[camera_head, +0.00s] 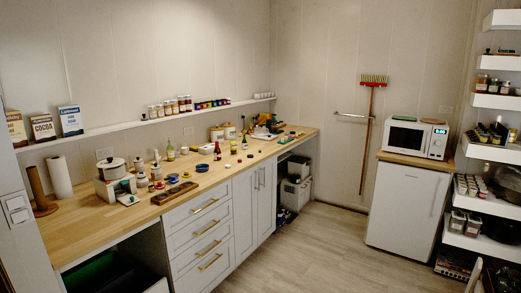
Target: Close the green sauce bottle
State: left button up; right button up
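A small green bottle (170,151) stands upright near the back of the wooden counter (85,228), in the left half of the head view. It looks like the green sauce bottle, but it is too small to see whether a cap is on it. A dark red bottle (217,152) stands to its right. Another small green item (244,142) stands further right. Neither of my grippers can be made out in this view.
Jars, small bowls and lids crowd the counter around the green bottle. A dark wooden board (174,193) lies near the front edge. A paper towel roll (60,177) stands at the left. Open floor (310,250) lies between the counter and the white fridge (405,205).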

aim_at(244, 143)
jog(key=i, duration=0.75)
jog(key=i+j+z, duration=0.1)
jog(key=i, duration=0.6)
jog(key=i+j, duration=0.1)
jog(key=i, duration=0.65)
jog(key=i+j+z, duration=0.1)
jog(key=i, duration=0.6)
jog(key=i+j, duration=0.15)
jog(key=i, duration=0.6)
